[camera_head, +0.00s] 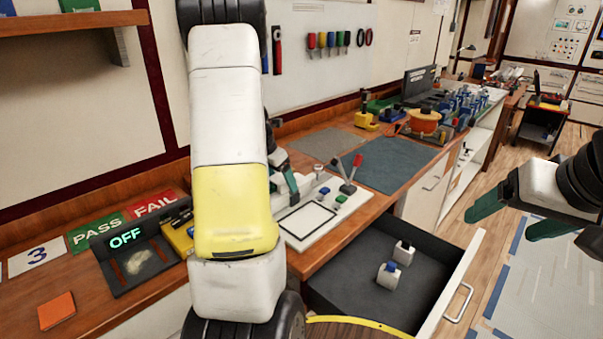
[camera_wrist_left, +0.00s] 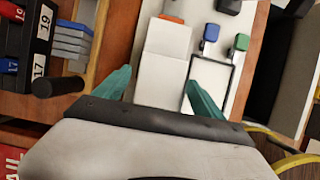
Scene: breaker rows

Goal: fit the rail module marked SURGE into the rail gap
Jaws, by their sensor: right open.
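My left gripper (camera_wrist_left: 160,78) has its teal fingers apart, one on each side of a plain white block (camera_wrist_left: 162,80), and appears shut on it. An orange patch shows at the block's far end, and no marking is readable. In the head view my own arm hides most of this gripper and the block. Both are over the white board (camera_head: 354,208) on the bench. I cannot make out the SURGE marking or the rail gap. My right gripper (camera_head: 517,218) is open and empty at the right, over the floor.
An open drawer (camera_head: 340,290) holds two small white modules (camera_head: 389,275). A black OFF tray (camera_head: 125,278) and an orange square (camera_head: 57,310) lie left. Numbered modules (camera_wrist_left: 40,35) stand left of the gripper.

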